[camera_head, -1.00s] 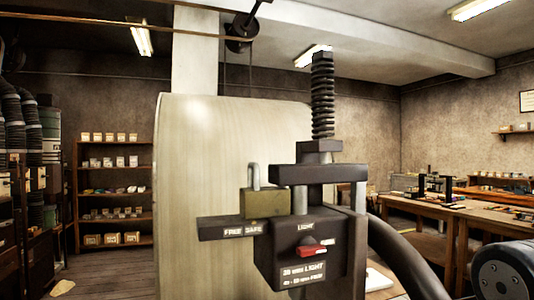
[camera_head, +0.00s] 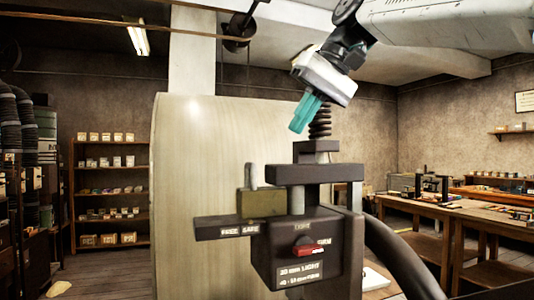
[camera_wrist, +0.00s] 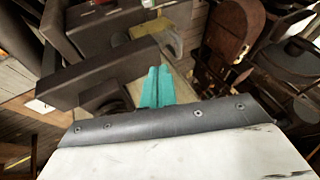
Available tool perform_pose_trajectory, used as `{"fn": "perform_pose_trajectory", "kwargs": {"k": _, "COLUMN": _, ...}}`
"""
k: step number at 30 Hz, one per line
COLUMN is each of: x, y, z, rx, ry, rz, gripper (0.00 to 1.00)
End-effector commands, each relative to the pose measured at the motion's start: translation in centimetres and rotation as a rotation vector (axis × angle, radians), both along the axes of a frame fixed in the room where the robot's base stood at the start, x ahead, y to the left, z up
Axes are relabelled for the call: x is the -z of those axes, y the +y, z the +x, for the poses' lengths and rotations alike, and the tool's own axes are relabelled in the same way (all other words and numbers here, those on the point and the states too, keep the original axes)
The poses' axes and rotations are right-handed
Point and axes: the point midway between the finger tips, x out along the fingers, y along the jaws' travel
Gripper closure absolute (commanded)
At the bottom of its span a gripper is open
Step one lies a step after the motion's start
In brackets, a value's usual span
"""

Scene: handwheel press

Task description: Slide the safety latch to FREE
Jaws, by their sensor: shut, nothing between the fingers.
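The safety latch (camera_head: 262,204) is a brass block with an upright grey post, in the head view. It sits on a dark bar (camera_head: 207,227) marked FREE at left and SAFE at right, above the SAFE side. It seems to show at the top of the wrist view as a yellowish block (camera_wrist: 158,27). My gripper (camera_head: 298,129) has teal fingers, shut and empty. It hangs above and to the right of the latch, in front of the threaded screw, and touches neither in the head view. In the wrist view the closed fingers (camera_wrist: 160,72) point toward the press.
The threaded screw (camera_head: 320,120) rises above. A large pale cylinder (camera_head: 200,170) stands behind. Free space lies left of the bar.

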Motion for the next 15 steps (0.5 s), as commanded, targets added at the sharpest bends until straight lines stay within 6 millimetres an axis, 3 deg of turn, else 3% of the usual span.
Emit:
{"fn": "perform_pose_trajectory", "kwargs": {"k": 5, "x": -1.8, "y": 1.1, "z": 0.8, "rx": -0.038, "ry": -0.017, "rz": 0.024, "gripper": 1.00}}
{"fn": "perform_pose_trajectory", "kwargs": {"k": 15, "x": -2.0, "y": 1.2, "z": 0.8, "rx": -0.040, "ry": -0.019, "rz": 0.025, "gripper": 1.00}}
